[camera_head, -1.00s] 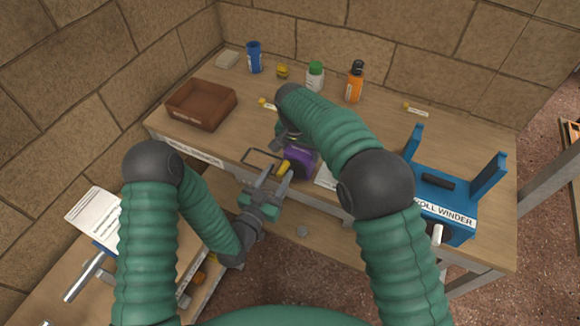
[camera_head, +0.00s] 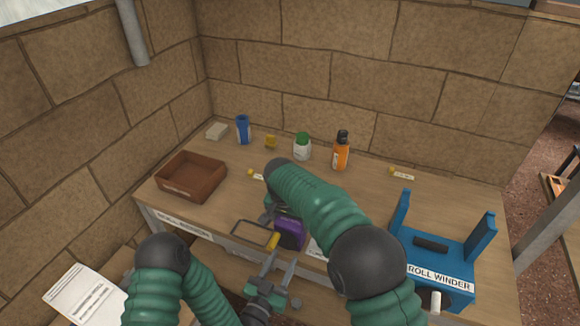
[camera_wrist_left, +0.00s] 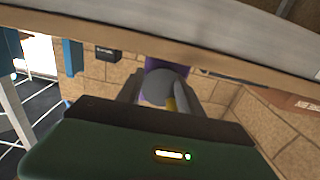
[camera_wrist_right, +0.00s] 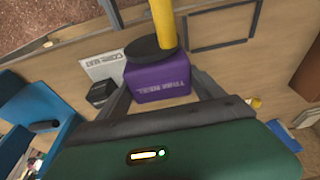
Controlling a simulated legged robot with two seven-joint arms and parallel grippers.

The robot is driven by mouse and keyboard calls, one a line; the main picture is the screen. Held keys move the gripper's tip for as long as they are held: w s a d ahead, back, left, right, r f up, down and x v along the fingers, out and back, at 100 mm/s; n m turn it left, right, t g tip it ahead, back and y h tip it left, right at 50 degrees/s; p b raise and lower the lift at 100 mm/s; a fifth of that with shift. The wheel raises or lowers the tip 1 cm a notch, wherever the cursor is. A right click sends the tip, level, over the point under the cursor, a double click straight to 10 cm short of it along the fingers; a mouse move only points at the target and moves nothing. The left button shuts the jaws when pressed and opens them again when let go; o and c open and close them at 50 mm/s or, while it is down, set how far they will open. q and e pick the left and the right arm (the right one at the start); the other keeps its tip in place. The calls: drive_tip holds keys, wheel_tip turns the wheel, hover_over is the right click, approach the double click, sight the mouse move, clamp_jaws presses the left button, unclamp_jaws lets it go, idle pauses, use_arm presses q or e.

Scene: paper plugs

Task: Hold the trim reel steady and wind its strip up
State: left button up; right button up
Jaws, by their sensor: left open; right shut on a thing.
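The trim reel (camera_head: 289,233) is a purple block with a round dark disc and a yellow handle (camera_head: 272,241), at the bench's front edge. In the right wrist view the reel (camera_wrist_right: 160,83) sits between the fingers of my right gripper (camera_wrist_right: 162,92), which is shut on it. In the head view my right arm hides most of that gripper. My left gripper (camera_head: 278,263) is open, just in front of the handle. I cannot make out the strip.
A dark rectangular frame (camera_head: 254,234) lies left of the reel. A brown tray (camera_head: 192,176) stands at left. The blue roll winder (camera_head: 438,262) is at right. An orange bottle (camera_head: 341,152), a green-capped jar (camera_head: 302,147) and a blue cup (camera_head: 243,130) stand along the back.

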drive_tip(key=o, duration=1.8)
drive_tip(key=v, duration=1.2)
drive_tip(key=shift+a, duration=0.15)
